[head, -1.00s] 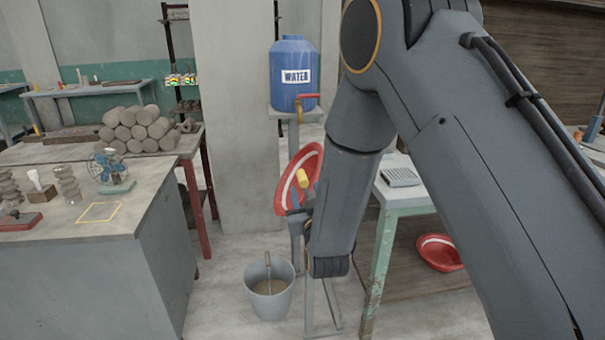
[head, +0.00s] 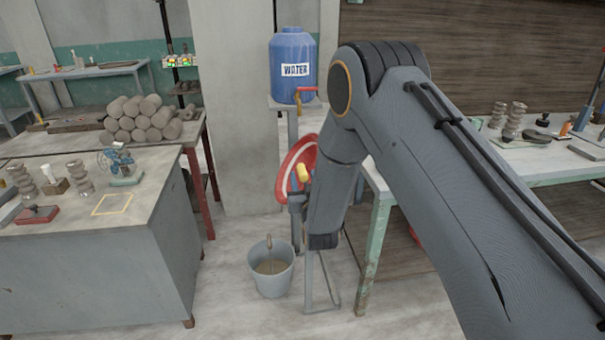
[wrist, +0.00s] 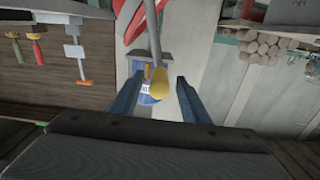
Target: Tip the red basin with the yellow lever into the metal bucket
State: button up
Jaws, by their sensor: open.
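The red basin (head: 287,172) is tilted steeply on its stand, up and left of my forearm in the head view; part of it also shows at the top of the wrist view (wrist: 132,28). The yellow lever (head: 303,172) shows in front of it. The lever's yellow knob (wrist: 158,82) lies between the open fingers of my gripper (wrist: 160,78) in the wrist view, with gaps at both sides. My forearm hides part of the gripper and stand in the head view. The metal bucket (head: 272,284) stands upright on the floor below and left, with brownish contents and a handle sticking out.
A blue water tank (head: 291,50) with a red tap stands behind the basin. A grey workbench (head: 90,270) is at the left and a green-legged table (head: 376,222) at the right. The floor around the bucket looks clear.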

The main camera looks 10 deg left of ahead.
jog(key=shift+x, duration=0.85)
grip_shut()
jog(key=shift+d+f, duration=0.1)
